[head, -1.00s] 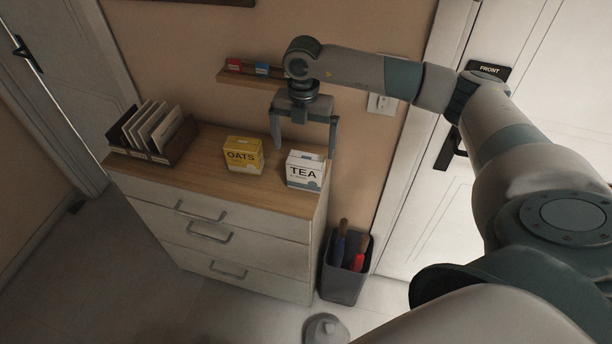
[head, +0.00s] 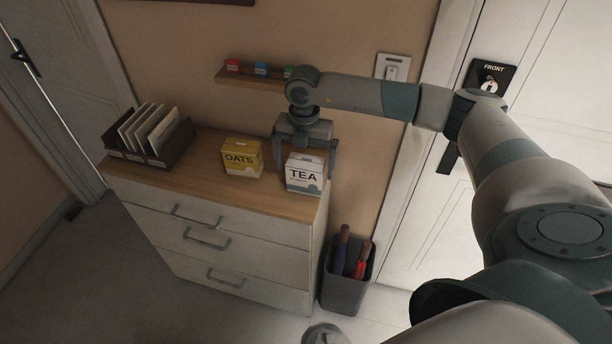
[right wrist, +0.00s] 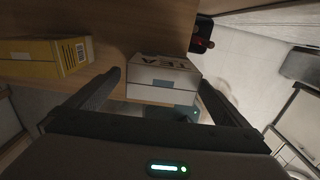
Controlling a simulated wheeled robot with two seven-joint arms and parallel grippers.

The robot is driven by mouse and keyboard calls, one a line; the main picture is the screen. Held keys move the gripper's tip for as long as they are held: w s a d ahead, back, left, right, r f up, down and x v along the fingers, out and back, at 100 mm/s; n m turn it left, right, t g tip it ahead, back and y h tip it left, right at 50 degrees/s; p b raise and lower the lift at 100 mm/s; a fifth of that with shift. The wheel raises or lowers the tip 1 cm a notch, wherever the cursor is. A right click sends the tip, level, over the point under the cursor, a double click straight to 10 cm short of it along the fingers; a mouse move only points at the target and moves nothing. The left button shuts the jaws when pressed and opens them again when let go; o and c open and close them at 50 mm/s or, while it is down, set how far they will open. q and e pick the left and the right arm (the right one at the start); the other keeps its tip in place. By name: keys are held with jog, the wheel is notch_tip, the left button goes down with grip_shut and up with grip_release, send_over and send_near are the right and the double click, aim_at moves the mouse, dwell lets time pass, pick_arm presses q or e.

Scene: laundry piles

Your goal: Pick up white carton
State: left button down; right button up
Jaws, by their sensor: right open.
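The white carton (head: 304,176) marked TEA stands upright near the right end of the wooden top of the dresser. My right gripper (head: 306,172) is open above and behind it, with its fingers pointing down, one towards each side of the carton. In the right wrist view the white carton (right wrist: 163,80) shows ahead, between and beyond the two open fingertips (right wrist: 160,80). I cannot tell whether a finger touches it. My left gripper is not in view.
A yellow OATS carton (head: 241,157) stands left of the white carton. A letter holder (head: 150,138) sits at the dresser's left end. A small wall shelf (head: 250,79) is behind. A dark bin (head: 345,280) with umbrellas stands right of the dresser (head: 205,195).

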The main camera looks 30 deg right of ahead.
jog(key=f, duration=0.1)
jog(key=f+b, duration=0.1)
jog(key=f, duration=0.2)
jog(key=shift+d+f+b, duration=0.2)
jog(key=shift+d+b, duration=0.05)
jog(key=shift+b, duration=0.15)
jog(key=c, duration=1.1)
